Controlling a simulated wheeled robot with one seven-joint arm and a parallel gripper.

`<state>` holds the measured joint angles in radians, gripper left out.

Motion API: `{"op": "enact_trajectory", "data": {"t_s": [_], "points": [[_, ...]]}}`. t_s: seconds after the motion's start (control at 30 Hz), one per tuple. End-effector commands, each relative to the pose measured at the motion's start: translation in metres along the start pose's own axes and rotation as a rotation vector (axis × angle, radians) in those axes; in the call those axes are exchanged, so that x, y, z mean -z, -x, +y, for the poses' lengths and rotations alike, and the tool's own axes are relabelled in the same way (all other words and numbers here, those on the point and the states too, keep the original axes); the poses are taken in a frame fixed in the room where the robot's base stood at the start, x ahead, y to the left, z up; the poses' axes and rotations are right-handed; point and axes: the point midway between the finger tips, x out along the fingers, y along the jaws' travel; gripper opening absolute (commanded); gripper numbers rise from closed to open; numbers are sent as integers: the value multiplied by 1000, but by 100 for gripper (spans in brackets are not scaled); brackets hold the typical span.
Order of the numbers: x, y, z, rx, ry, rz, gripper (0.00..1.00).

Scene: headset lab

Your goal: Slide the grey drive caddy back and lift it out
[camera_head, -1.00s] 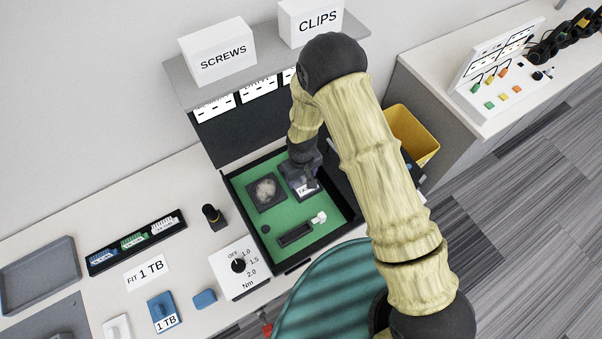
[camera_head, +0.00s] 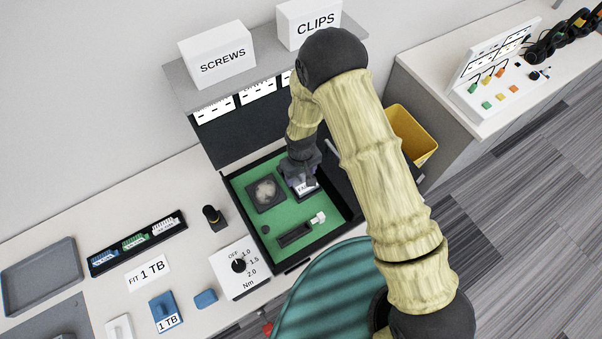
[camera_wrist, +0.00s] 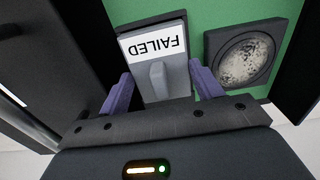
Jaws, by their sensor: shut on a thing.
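The grey drive caddy (camera_wrist: 155,75) carries a white label reading FAILED and a raised grip. It sits on the green board inside the black open case. In the head view my gripper (camera_head: 303,180) reaches down onto the caddy (camera_head: 306,190), which is partly hidden by it. In the wrist view the purple fingers of my gripper (camera_wrist: 163,90) stand on either side of the caddy, closed on it. I cannot tell whether it has come off the board.
A round fan (camera_head: 265,192) sits on the green board (camera_head: 290,214) left of the caddy. The case's dark walls are close around the gripper. Label boxes (camera_head: 218,54) stand on the shelf above. A yellow bin (camera_head: 413,135) is at the right. A dial box (camera_head: 238,267) is in front.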

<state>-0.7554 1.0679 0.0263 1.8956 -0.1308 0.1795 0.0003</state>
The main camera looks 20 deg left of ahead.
Motion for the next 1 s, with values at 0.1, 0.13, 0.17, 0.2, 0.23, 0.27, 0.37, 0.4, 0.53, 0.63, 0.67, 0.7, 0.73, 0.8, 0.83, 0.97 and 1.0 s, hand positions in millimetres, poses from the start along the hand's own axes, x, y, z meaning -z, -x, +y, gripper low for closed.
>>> {"op": "enact_trajectory", "data": {"t_s": [0.1, 0.13, 0.17, 0.2, 0.23, 0.27, 0.37, 0.4, 0.53, 0.63, 0.67, 0.7, 0.73, 0.8, 0.83, 0.97, 1.0], "points": [[0, 8, 0, 0, 0, 1, 40], [0, 9, 0, 0, 0, 1, 40], [0, 11, 0, 0, 0, 1, 40], [0, 13, 0, 0, 0, 1, 40], [0, 14, 0, 0, 0, 1, 40], [0, 16, 0, 0, 0, 1, 40], [0, 20, 0, 0, 0, 0, 40], [0, 22, 0, 0, 0, 0, 40], [0, 28, 0, 0, 0, 0, 40], [0, 33, 0, 0, 0, 0, 40], [0, 35, 0, 0, 0, 0, 40], [0, 37, 0, 0, 0, 0, 40], [0, 38, 0, 0, 0, 0, 40], [0, 42, 0, 0, 0, 1, 40], [0, 43, 0, 0, 0, 1, 40], [0, 49, 0, 0, 0, 1, 40], [0, 51, 0, 0, 0, 1, 40]]}}
